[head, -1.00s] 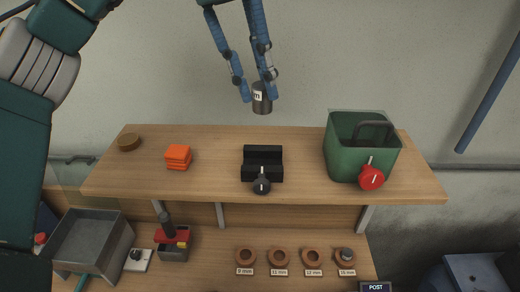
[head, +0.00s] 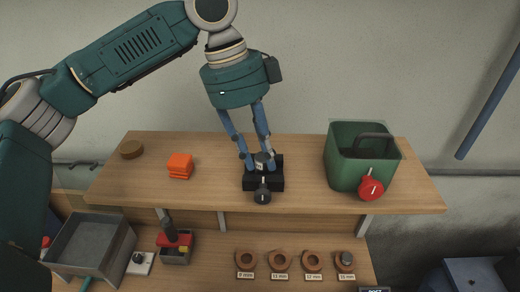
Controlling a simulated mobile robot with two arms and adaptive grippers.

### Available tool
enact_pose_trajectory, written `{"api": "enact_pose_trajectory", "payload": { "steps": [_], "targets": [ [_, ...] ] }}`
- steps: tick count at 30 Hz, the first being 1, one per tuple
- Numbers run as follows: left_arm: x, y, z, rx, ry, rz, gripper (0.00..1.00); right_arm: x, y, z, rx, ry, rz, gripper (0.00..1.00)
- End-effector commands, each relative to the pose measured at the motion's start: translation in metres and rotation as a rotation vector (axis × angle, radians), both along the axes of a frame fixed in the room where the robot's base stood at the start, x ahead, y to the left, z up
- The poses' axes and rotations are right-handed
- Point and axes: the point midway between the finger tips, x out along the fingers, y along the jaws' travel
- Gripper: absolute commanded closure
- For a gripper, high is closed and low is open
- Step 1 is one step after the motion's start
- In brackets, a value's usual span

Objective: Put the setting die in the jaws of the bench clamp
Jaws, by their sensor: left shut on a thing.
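The setting die (head: 263,158), a small dark grey cylinder with a pale label, is held upright between the fingers of my left gripper (head: 258,164). The gripper is shut on it and points down from above. The bench clamp (head: 278,181) is a black block with a dark knob lever (head: 263,196) at its front, in the middle of the wooden shelf. The die is at the clamp's jaws, but the fingers hide whether it touches the bottom. My right gripper is not in view.
A green bin (head: 343,170) with a red knob (head: 370,188) stands right of the clamp. Orange blocks (head: 180,165) and a brown disc (head: 132,149) lie to the left. Below are a grey tray (head: 80,245) and several labelled rings (head: 280,260). Bare wood lies either side of the clamp.

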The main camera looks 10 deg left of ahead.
Motion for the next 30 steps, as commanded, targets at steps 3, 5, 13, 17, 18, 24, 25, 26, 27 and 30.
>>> {"api": "enact_pose_trajectory", "payload": {
  "steps": [3,5,13,17,18,24,25,26,27,30],
  "targets": [
    [0.0,0.0,0.0,-0.001,-0.001,-0.001,1.0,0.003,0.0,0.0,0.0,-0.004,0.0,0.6],
    [0.0,0.0,-0.002,-0.001,0.0,-0.001,1.0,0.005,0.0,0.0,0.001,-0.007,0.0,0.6],
    [0.0,0.0,-0.002,0.0,0.001,0.0,0.54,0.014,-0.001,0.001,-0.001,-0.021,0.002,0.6],
    [0.0,0.0,-0.001,0.0,0.0,0.0,0.54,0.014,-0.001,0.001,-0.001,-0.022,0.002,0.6],
    [0.0,0.0,0.002,0.0,-0.001,0.0,0.54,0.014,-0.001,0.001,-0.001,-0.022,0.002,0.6],
    [0.001,0.007,0.026,-0.002,-0.004,0.001,0.54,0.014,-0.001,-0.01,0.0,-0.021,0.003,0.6],
    [0.001,0.008,0.032,-0.003,-0.004,0.001,0.54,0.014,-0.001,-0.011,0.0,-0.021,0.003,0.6],
    [0.002,0.01,0.039,-0.003,-0.004,0.001,0.54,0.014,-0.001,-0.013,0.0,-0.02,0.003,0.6],
    [0.002,0.012,0.048,-0.002,-0.003,0.0,0.54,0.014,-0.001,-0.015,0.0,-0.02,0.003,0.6],
    [0.002,0.018,0.069,-0.002,-0.003,0.0,0.54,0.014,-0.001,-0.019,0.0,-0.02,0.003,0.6]
  ]
}}
